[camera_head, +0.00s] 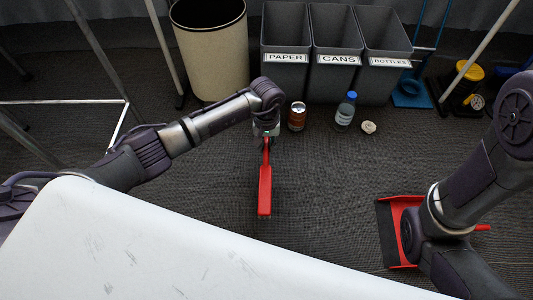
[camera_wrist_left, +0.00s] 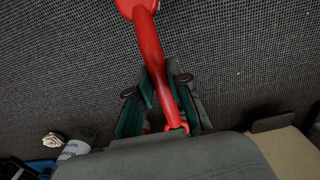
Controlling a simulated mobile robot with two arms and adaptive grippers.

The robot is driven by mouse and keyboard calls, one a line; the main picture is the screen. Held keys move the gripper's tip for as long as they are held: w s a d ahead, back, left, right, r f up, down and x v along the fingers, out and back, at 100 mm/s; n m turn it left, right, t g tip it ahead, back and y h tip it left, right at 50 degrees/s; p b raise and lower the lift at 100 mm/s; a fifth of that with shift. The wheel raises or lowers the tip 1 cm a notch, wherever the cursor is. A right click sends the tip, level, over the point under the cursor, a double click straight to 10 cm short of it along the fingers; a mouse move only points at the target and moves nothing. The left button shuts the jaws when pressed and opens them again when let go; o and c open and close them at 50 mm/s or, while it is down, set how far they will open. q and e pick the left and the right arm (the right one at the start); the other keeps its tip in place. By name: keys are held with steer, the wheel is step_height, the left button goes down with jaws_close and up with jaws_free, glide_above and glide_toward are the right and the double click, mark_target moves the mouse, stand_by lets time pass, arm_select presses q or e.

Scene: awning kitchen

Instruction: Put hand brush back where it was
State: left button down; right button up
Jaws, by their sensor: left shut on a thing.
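A red hand brush (camera_head: 264,185) hangs from my left gripper (camera_head: 266,138) above the dark carpet, in the middle of the head view. Its brush end points toward the near side. In the left wrist view, the red brush (camera_wrist_left: 151,50) passes between the fingers of the left gripper (camera_wrist_left: 158,95), which is shut on its handle. A red dustpan (camera_head: 398,215) lies on the floor at the right, partly hidden by my right arm. The right gripper is not visible in the head view.
Grey bins for paper (camera_head: 285,75), cans (camera_head: 333,80) and bottles (camera_head: 383,85) stand at the back beside a cream bin (camera_head: 213,55). A can (camera_head: 297,116), a bottle (camera_head: 345,112) and a crumpled white item (camera_head: 368,127) lie before them. Carpet between brush and dustpan is clear.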

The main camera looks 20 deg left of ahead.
arm_select(q)
step_height(320, 180, down, 4)
steer(key=b, duration=0.3)
steer(key=shift+f, duration=0.1)
steer(key=shift+r, duration=0.2)
steer(key=shift+f, duration=0.2)
steer(key=c, duration=1.1)
jaws_free()
steer(key=shift+r, duration=0.1)
